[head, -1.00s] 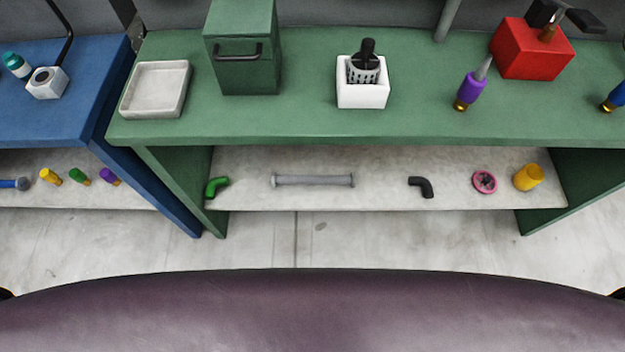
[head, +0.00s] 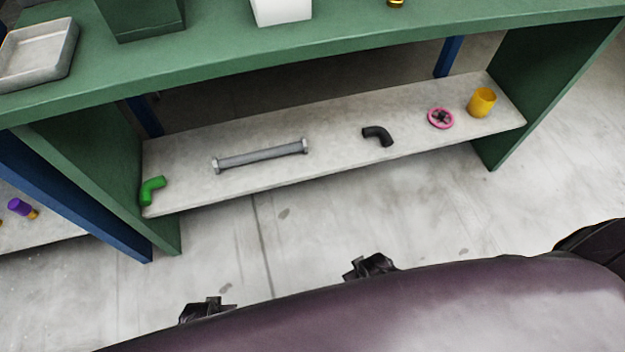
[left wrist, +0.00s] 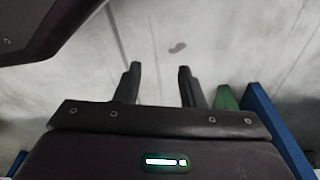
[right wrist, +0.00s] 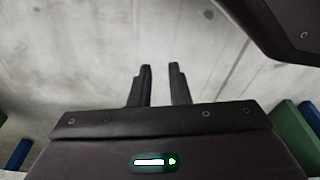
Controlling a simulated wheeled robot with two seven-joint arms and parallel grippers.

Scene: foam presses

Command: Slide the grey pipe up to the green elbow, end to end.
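The grey pipe (head: 262,156) lies on the lower shelf of the green bench in the head view, with a wider collar at each end. The green elbow (head: 151,189) lies at the left end of that shelf, to the left of the pipe. A clear gap separates them. My left gripper (left wrist: 159,70) is open and empty in the left wrist view, above bare floor. My right gripper (right wrist: 159,68) is open by a narrower gap and empty, also over floor. In the head view both grippers show only partly, low in front of the shelf.
On the same shelf lie a black elbow (head: 378,136), a pink wheel (head: 440,118) and a yellow cup (head: 481,102), right of the pipe. The green bench top (head: 340,42) overhangs the shelf, with side panels at both ends. The floor in front is clear.

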